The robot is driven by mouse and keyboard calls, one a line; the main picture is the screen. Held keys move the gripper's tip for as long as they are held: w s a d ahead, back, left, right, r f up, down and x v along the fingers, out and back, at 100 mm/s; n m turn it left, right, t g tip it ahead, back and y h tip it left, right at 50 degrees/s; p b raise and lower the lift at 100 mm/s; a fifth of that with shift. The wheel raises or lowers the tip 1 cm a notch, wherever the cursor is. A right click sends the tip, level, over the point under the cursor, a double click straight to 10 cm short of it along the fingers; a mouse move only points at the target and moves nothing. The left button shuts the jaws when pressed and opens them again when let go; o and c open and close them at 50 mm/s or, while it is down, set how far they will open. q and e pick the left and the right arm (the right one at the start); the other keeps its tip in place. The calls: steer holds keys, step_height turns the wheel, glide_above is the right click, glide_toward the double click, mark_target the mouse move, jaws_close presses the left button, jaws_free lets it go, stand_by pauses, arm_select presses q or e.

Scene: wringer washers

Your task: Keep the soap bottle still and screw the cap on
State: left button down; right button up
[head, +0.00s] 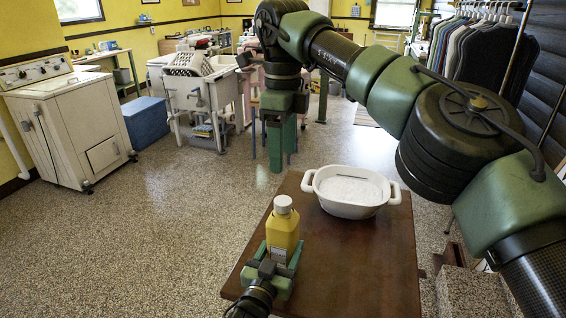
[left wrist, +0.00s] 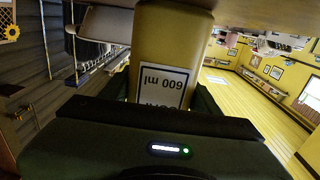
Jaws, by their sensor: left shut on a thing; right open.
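The yellow soap bottle (head: 283,230) stands upright on the brown wooden table (head: 350,255). A cream cap (head: 283,204) sits on its top; I cannot tell how tightly it is seated. My left gripper (head: 277,256) is shut around the lower body of the bottle. The left wrist view shows the bottle (left wrist: 172,50) upside down, with a white 600 ml label between the fingers; the cap is out of that view. My right gripper (head: 281,140) is open and empty, pointing down, above and beyond the bottle, clear of the cap.
A white two-handled tub (head: 350,192) with white contents stands at the table's far side, right of the bottle. My right arm arches over the table's right side.

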arm_select(q)
steer(key=shift+c, duration=1.4)
jaws_free()
steer(key=shift+b+v, duration=0.4)
steer(key=shift+v, duration=3.45)
steer(key=shift+s, duration=0.1)
